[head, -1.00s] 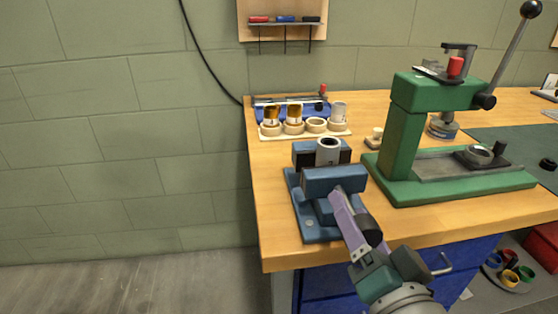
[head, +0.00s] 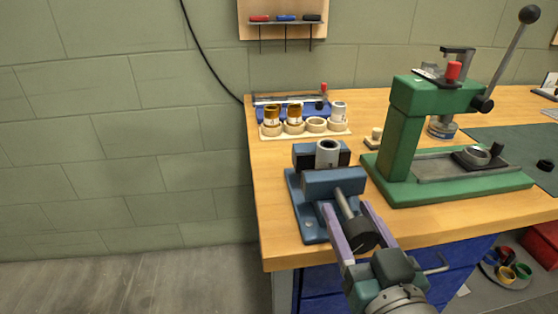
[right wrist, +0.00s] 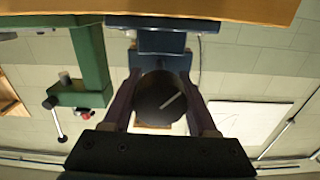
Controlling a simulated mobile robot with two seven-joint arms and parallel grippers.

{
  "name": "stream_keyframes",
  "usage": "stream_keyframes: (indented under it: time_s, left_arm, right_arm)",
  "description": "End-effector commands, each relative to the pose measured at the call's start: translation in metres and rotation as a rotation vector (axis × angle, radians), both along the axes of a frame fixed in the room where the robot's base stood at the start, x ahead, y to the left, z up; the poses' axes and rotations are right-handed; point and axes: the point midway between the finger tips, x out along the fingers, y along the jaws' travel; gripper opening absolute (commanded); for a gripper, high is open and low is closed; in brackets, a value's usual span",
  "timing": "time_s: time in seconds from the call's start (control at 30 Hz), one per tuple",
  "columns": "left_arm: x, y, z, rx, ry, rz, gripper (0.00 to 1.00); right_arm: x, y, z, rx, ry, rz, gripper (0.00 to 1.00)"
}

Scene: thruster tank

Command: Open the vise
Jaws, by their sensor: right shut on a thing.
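The blue vise (head: 318,190) stands at the front left of the wooden bench. A grey hollow cylinder (head: 327,151) is upright between its jaws. A grey screw shaft runs from the front jaw toward me and ends in a round dark knob (head: 360,235). My right gripper (head: 348,209) is shut on the knob, with one purple finger on each side. In the right wrist view the knob (right wrist: 158,97) fills the space between the fingers (right wrist: 160,78), and a light line marks its face. The blue vise body (right wrist: 161,42) is behind it. My left gripper is not in view.
A green press (head: 402,140) with a long lever stands close to the right of the vise. A pale rack (head: 305,130) holding rings and cylinders is behind. Blue drawers (head: 325,285) are below the bench edge. Bare bench lies around the vise.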

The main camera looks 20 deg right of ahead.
Motion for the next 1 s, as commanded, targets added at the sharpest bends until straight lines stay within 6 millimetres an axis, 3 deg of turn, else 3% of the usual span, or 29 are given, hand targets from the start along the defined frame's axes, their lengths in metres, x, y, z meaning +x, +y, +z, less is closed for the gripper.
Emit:
stream_keyframes:
  time_s: [0.5,0.53,0.77,1.0]
  left_arm:
    - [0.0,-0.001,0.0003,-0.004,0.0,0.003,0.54]
    - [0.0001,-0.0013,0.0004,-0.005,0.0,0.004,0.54]
    - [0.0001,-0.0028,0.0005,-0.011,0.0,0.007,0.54]
    - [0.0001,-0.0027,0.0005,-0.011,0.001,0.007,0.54]
  right_arm:
    - [0.0003,0.0001,0.0007,-0.019,0.002,0.0,0.03]
    - [0.0003,0.0001,0.0007,-0.018,0.001,0.0,0.61]
    - [0.0002,0.0,0.0005,-0.018,0.002,0.0,0.87]
    - [-0.0001,0.0,0.0002,-0.018,0.003,0.0,0.89]
